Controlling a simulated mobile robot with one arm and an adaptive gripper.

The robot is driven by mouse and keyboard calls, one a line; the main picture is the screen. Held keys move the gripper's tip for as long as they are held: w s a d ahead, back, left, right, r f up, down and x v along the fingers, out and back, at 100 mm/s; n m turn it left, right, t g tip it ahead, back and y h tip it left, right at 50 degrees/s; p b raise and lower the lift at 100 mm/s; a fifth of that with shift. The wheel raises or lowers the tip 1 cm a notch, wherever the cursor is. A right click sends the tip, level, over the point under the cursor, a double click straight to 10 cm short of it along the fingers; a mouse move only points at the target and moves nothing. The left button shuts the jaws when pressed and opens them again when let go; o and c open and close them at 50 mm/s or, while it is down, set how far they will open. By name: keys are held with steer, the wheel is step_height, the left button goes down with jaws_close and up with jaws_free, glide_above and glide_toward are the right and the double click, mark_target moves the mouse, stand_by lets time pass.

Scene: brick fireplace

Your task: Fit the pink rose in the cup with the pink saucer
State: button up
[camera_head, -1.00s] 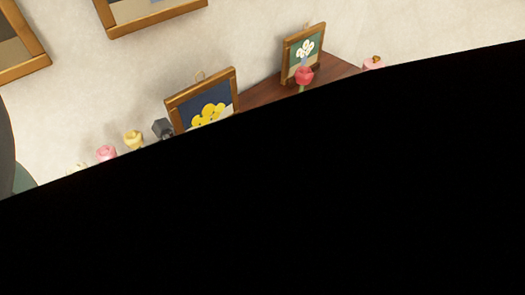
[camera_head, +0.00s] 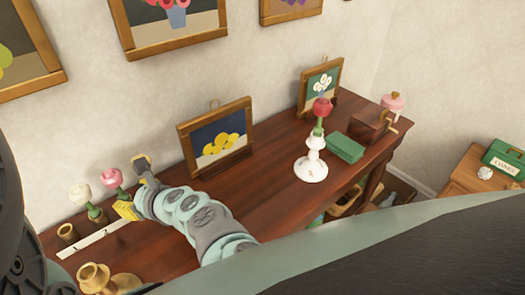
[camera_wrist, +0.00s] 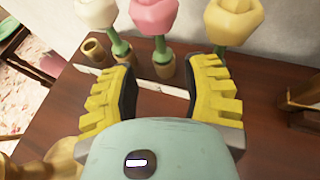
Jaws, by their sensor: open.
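The pink rose (camera_head: 111,178) stands on a green stem in a small holder near the back left of the brown table. It also shows in the wrist view (camera_wrist: 153,18), between a white rose (camera_wrist: 97,14) and a yellow rose (camera_wrist: 233,22). My gripper (camera_head: 132,188) is open beside the pink rose. In the wrist view its yellow fingers (camera_wrist: 160,92) are spread with nothing between them, and the pink rose's holder lies just beyond the fingertips. I cannot make out a cup with a pink saucer. A round pink object (camera_head: 393,102) sits at the far right.
A red rose (camera_head: 322,107) stands in a white vase (camera_head: 311,165). Framed pictures (camera_head: 217,134) lean at the back, with a green box (camera_head: 343,147) to the right. A wooden vessel (camera_head: 94,277) stands at front left. The table's middle is clear.

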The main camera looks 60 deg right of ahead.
mark_target(121, 193)
steer(key=shift+p+x, duration=0.75)
steer(key=shift+x, duration=2.4)
steer(key=shift+w+a+f, duration=0.1)
steer(key=shift+w+f, duration=0.15)
steer(key=shift+w, duration=0.4)
steer(key=shift+o, duration=0.3)
jaws_close()
